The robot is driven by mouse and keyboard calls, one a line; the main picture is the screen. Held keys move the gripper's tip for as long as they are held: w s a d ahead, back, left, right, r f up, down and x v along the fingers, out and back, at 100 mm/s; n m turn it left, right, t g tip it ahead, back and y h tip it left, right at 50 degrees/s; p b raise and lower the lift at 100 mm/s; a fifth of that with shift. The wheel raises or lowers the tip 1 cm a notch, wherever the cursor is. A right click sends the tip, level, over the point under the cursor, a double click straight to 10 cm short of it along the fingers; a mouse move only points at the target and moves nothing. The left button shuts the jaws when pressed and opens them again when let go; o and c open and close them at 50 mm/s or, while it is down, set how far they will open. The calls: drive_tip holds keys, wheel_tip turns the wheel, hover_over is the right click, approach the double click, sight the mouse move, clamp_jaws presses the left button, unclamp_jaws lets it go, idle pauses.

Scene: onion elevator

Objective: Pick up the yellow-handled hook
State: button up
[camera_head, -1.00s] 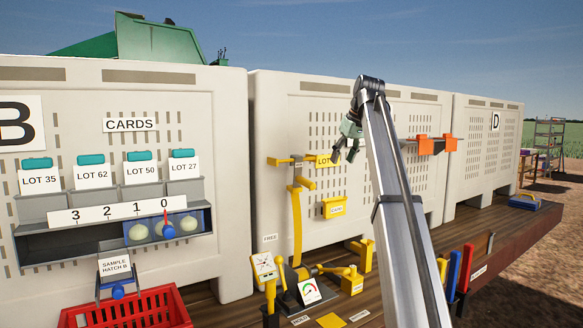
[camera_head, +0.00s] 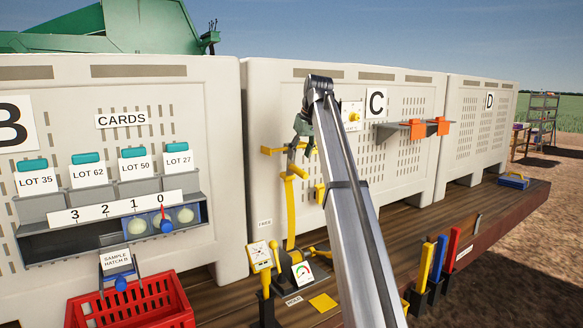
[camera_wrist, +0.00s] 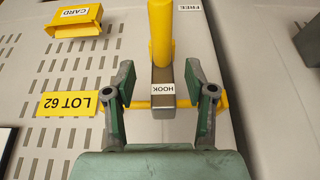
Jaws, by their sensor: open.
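The yellow-handled hook hangs on the crate front. In the wrist view its yellow handle (camera_wrist: 161,32) is at the top centre, joined to a grey metal piece labelled HOOK (camera_wrist: 161,76). In the head view the long yellow handle (camera_head: 291,215) hangs left of my arm. My gripper (camera_wrist: 159,82) is open, with one green-padded finger on each side of the grey piece and gaps showing on both sides. A yellow crossbar (camera_wrist: 140,105) runs behind the fingers. In the head view my gripper (camera_head: 302,138) is at the upper end of the hook.
A yellow LOT 62 plate (camera_wrist: 70,104) and a yellow CARD holder (camera_wrist: 76,20) are left of the fingers. Below the hook stand a dial gauge (camera_head: 303,272) and other devices on the wooden deck. A red basket (camera_head: 130,305) is at lower left.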

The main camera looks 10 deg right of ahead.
sight(296, 168)
drive_tip(key=shift+p+x, duration=1.7)
drive_tip(key=shift+x, duration=1.45)
drive_tip(key=shift+s, duration=0.2)
clamp_jaws()
